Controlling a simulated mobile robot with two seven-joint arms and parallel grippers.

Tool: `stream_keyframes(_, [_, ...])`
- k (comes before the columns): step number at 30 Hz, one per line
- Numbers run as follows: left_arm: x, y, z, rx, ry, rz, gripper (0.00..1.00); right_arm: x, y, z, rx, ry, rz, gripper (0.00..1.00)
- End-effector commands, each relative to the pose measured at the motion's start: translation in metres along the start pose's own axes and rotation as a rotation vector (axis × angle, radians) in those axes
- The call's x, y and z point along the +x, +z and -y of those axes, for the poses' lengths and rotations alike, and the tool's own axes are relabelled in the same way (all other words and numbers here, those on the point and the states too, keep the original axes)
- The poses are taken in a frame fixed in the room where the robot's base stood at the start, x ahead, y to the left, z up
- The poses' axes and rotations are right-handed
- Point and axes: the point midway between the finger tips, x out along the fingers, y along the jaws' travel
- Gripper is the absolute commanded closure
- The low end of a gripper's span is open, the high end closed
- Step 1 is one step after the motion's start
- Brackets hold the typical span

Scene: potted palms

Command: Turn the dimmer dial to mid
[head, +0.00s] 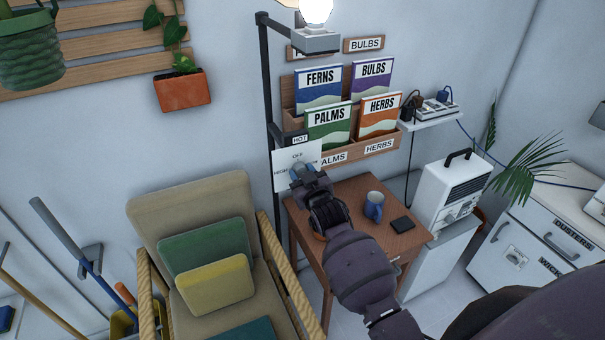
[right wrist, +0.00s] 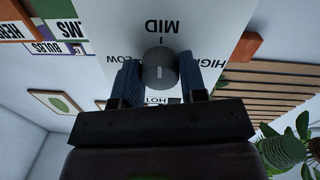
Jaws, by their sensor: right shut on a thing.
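The dimmer dial (right wrist: 160,70) is a round grey knob on a white plate (right wrist: 108,22), seen upside down in the right wrist view. MID is printed above it there, LOW to the left and HIGH to the right. A short pale mark on the knob lines up with the MID tick; I cannot tell which end points. My right gripper (right wrist: 160,80) has its blue fingers on either side of the knob, shut on it. In the head view, the right gripper (head: 302,173) is at the plate (head: 289,158) and hides the dial. My left gripper is out of view.
The plate sits by a black lamp post (head: 268,100) with a lit bulb (head: 316,10). A wooden side table (head: 345,200) holds a blue mug (head: 374,206) and a dark wallet-like item (head: 402,225). A cushioned chair (head: 190,195) stands left. Seed-packet racks (head: 342,152) hang above.

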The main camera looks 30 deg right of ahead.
Motion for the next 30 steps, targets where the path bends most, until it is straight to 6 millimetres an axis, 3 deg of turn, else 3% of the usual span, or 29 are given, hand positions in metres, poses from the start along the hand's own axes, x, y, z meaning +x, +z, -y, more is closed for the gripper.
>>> stream_keyframes(7, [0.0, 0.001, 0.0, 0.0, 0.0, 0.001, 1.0, 0.0, 0.001, 0.0, 0.0, 0.0, 0.002, 0.85])
stream_keyframes(8, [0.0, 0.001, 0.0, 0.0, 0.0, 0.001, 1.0, 0.0, 0.001, 0.0, 0.0, 0.0, 0.002, 0.58])
stream_keyframes(12, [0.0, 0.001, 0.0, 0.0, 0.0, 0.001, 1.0, 0.0, 0.001, 0.0, 0.0, 0.0, 0.001, 0.37])
stream_keyframes(23, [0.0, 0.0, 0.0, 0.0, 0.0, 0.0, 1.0, -0.003, 0.0, 0.0, -0.001, 0.0, 0.0, 0.36])
stream_keyframes(30, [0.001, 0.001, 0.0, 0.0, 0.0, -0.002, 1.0, -0.033, 0.002, 0.0, 0.0, 0.0, 0.001, 0.36])
